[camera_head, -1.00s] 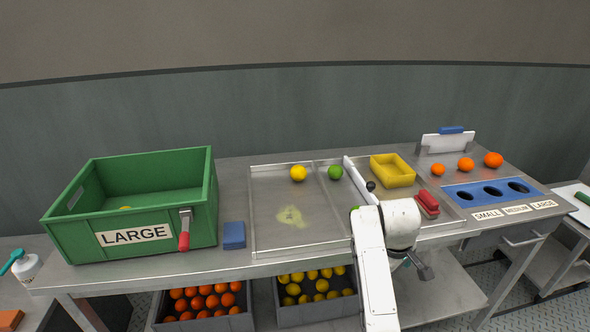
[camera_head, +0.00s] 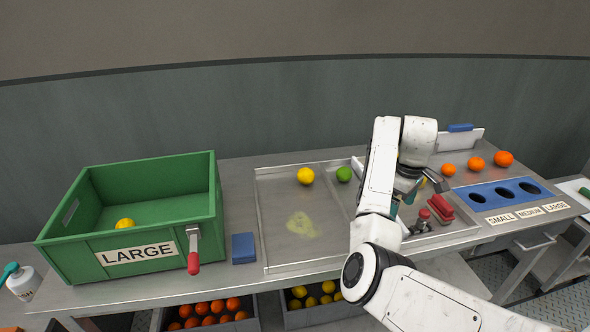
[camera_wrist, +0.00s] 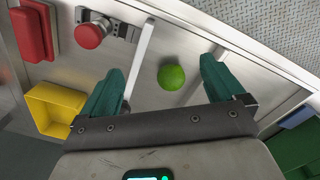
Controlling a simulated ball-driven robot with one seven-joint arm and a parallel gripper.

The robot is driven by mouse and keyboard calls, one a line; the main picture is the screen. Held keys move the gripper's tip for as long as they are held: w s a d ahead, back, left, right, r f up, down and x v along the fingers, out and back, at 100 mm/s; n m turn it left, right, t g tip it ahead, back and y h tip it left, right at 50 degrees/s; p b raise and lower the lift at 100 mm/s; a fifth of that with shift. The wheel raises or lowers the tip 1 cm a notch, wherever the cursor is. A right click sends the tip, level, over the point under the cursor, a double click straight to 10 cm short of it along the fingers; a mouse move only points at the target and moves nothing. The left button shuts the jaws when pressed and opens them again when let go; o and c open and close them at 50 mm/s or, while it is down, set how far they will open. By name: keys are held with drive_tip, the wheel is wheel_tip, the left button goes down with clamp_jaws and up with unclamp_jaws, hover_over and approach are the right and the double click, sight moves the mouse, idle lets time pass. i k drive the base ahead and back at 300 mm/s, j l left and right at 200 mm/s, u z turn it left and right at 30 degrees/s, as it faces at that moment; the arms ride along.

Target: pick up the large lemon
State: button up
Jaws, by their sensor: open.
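A yellow lemon (camera_head: 305,176) lies at the back of the shallow metal tray (camera_head: 275,240) in the head view. Another yellow fruit (camera_head: 125,223) lies inside the green crate marked LARGE (camera_head: 75,251). My gripper (camera_head: 410,198) is over the right part of the table, well right of the tray lemon, partly hidden by my arm. In the wrist view its teal fingers (camera_wrist: 161,70) are spread wide with nothing held. A green lime (camera_wrist: 171,77) shows between them, on the metal surface below. No lemon shows in the wrist view.
A lime (camera_head: 343,174) lies right of the lemon. A yellow bin (camera_wrist: 50,107), a red knob (camera_wrist: 90,35) and a red block (camera_wrist: 32,33) are near my gripper. Several oranges (camera_head: 476,163) sit at the right. A blue block (camera_head: 243,248) lies between crate and tray.

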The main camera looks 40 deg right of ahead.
sight(305, 176)
drive_tip(key=i, duration=1.15)
